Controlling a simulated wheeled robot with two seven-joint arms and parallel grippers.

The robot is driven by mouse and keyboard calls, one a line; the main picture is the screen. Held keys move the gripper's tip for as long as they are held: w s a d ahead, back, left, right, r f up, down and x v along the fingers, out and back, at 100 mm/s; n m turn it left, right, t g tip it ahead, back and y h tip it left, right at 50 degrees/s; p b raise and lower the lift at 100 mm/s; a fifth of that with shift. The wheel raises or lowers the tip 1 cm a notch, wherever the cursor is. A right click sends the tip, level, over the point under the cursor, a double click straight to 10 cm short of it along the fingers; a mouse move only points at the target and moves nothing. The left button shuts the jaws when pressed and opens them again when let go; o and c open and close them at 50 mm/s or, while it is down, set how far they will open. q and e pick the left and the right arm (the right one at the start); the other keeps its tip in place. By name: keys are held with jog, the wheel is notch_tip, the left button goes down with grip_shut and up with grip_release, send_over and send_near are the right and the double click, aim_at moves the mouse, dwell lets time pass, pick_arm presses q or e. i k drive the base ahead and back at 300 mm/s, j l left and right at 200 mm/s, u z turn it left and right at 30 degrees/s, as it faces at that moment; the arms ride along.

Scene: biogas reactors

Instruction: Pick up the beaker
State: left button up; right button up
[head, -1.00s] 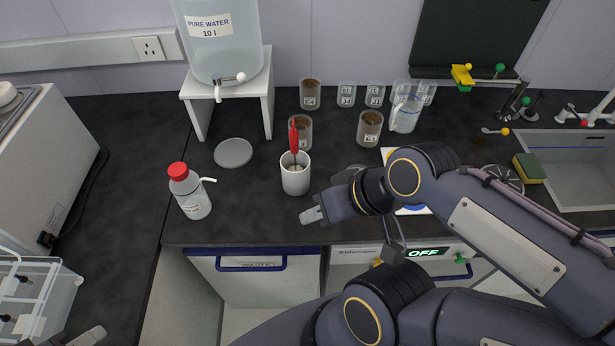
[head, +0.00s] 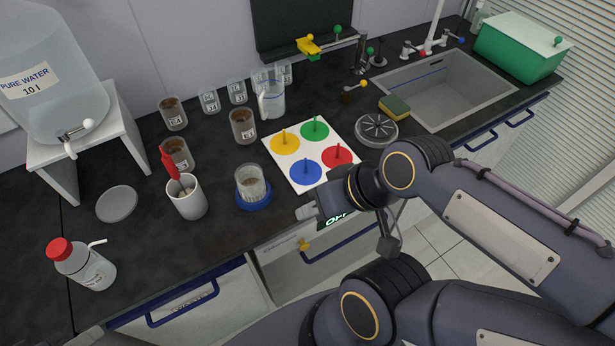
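Several glass beakers stand on the dark bench. One with a pale fill (head: 250,183) sits on a blue round base (head: 254,201). Three hold brown matter: one at the back (head: 173,114), one nearer the middle (head: 242,126), one behind the white cup (head: 177,154). Smaller labelled empty-looking beakers (head: 210,101) (head: 237,92) stand at the back beside a clear jug (head: 271,99). My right gripper (head: 308,212) is just right of the blue base, near the bench's front edge, touching no beaker that I can see. Its finger gap is not clear. My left gripper is out of view.
A white cup (head: 188,203) holds a red-handled tool. A white board (head: 293,138) bears four coloured knobbed discs. A wash bottle (head: 84,267), grey disc (head: 117,204) and water tank (head: 45,85) are left. The sink (head: 450,92) and green box (head: 520,50) are right.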

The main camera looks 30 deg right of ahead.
aim_at(250, 179)
jog(key=z, duration=0.65)
jog(key=i+l+u, duration=0.15)
jog(key=l, duration=0.5)
jog(key=i+l+u, duration=0.15)
jog(key=l, duration=0.55)
jog(key=i+l+u, duration=0.15)
jog(key=l, duration=0.5)
jog(key=u, duration=0.8)
jog(key=k, duration=0.05)
